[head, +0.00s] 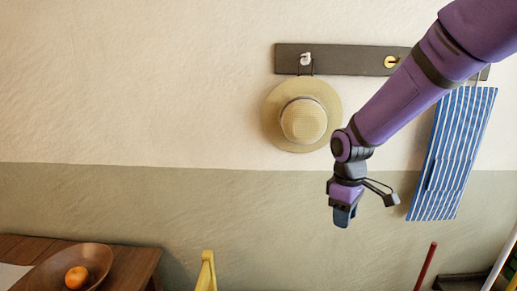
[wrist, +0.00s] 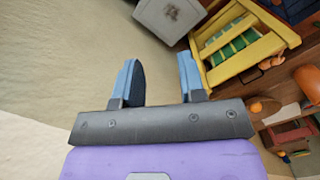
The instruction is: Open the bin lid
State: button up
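A pale grey box-like thing (wrist: 172,14) with a dark mark on its face shows at the top edge of the wrist view. It may be the bin, but I cannot tell for sure, and its far part is cut off. No bin or lid shows in the head view. My gripper (wrist: 160,80) is open in the wrist view, its two blue fingers apart with only bare floor or wall surface between them. In the head view my gripper (head: 343,217) hangs pointing down in front of the wall, below the hat, touching nothing visible.
A straw hat (head: 303,121) and a blue striped cloth (head: 452,155) hang from a dark wall rack (head: 345,60). A wooden table (head: 135,265) holds a bowl (head: 98,262) with an orange (head: 76,277). A yellow chair (wrist: 248,45) stands beside the grey box. A red pole (head: 426,268) stands at right.

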jog(key=s+d+r+m+t, duration=0.2)
jog(key=s+d+r+m, duration=0.2)
jog(key=s+r, duration=0.4)
jog(key=s+d+r+m+t, duration=0.3)
jog(key=s+d+r+m, duration=0.2)
jog(key=s+r, duration=0.4)
jog(key=s, duration=0.5)
jog(key=shift+s+d+m+t, duration=0.2)
jog(key=shift+m+t, duration=0.1)
jog(key=shift+m, duration=0.1)
jog(key=shift+s+r, duration=0.1)
jog(key=shift+s, duration=0.35)
jog(key=shift+c, duration=0.2)
jog(key=shift+w, duration=0.15)
